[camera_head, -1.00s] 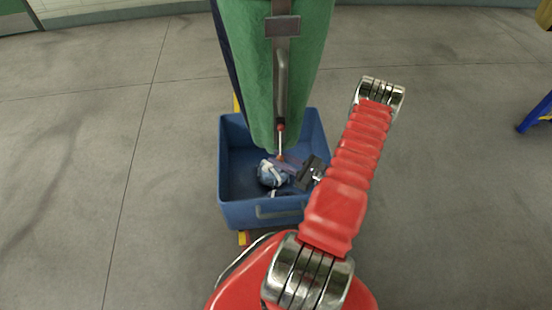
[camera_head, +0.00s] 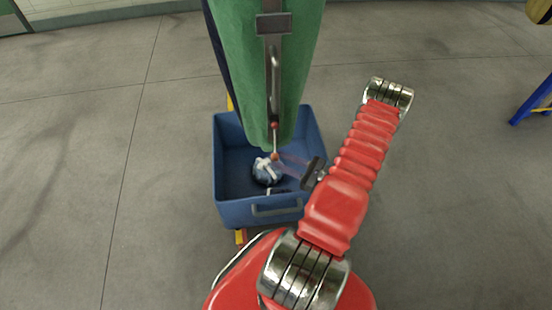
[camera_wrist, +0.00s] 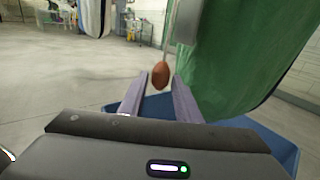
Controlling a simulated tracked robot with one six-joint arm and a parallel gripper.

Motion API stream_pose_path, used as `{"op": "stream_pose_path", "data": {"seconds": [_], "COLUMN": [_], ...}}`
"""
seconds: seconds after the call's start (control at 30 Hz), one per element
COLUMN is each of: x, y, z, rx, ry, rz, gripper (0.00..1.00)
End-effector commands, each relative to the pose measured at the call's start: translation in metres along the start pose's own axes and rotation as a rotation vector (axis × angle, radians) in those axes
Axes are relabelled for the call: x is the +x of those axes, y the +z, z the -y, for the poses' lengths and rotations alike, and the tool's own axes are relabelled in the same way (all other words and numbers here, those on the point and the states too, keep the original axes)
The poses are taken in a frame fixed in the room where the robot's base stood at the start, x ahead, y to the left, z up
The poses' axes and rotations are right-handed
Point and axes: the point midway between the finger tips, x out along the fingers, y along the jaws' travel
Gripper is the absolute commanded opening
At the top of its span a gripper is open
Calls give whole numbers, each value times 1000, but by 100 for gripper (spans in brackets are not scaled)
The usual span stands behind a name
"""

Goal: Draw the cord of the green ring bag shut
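The green bag (camera_head: 296,60) hangs over a blue bin, its top cut off by the frame. A grey strap with a buckle plate (camera_head: 273,23) runs down its front. Below it a thin cord ends in an orange-brown bead (camera_head: 275,155). In the wrist view the green bag (camera_wrist: 245,60) fills the right side, and the bead (camera_wrist: 160,74) hangs between the fingertips or just past them. My gripper (camera_wrist: 159,80) is open, with a gap on both sides of the bead. In the head view my gripper (camera_head: 283,158) is low at the bag's right. No ring or bag mouth shows.
A yellow-and-blue stand (camera_head: 533,102) is at the far right. The concrete floor around is clear.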

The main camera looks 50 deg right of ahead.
Motion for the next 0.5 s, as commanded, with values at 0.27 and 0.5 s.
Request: {"op": "stream_pose_path", "data": {"seconds": [0.27,0.5], "x": [-39,-72], "y": [-1,-1], "z": [1,1], "rx": [0,1], "ry": [-4,-4], "rz": [0,-1], "gripper": [30,30]}}
